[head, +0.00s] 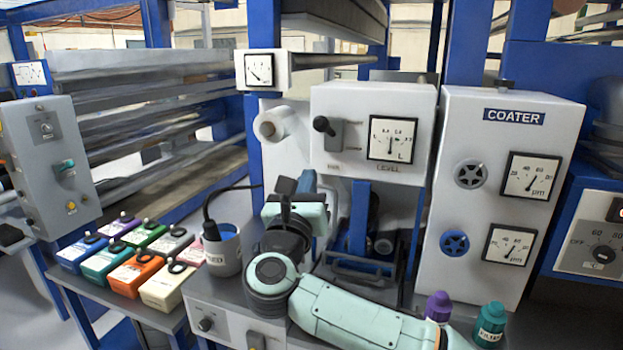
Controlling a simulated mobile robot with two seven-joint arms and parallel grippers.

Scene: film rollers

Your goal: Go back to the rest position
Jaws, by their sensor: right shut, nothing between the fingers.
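My right arm comes in from the bottom right, with pale green links and dark joints. It bends upward at a round joint near the middle of the view. My right gripper (297,187) is at the end of it, pointing away from me, in front of the machine panels. It is shut with nothing held. The wrist hides part of the gripper. My left gripper and left arm are not in view.
A grey cup (222,252) with a blue inside and a dark cable stands close left of my right wrist. Several coloured boxes (137,272) lie further left. The coater panel (512,125) stands right. A purple-capped bottle (438,305) and a teal bottle (489,326) stand near my forearm.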

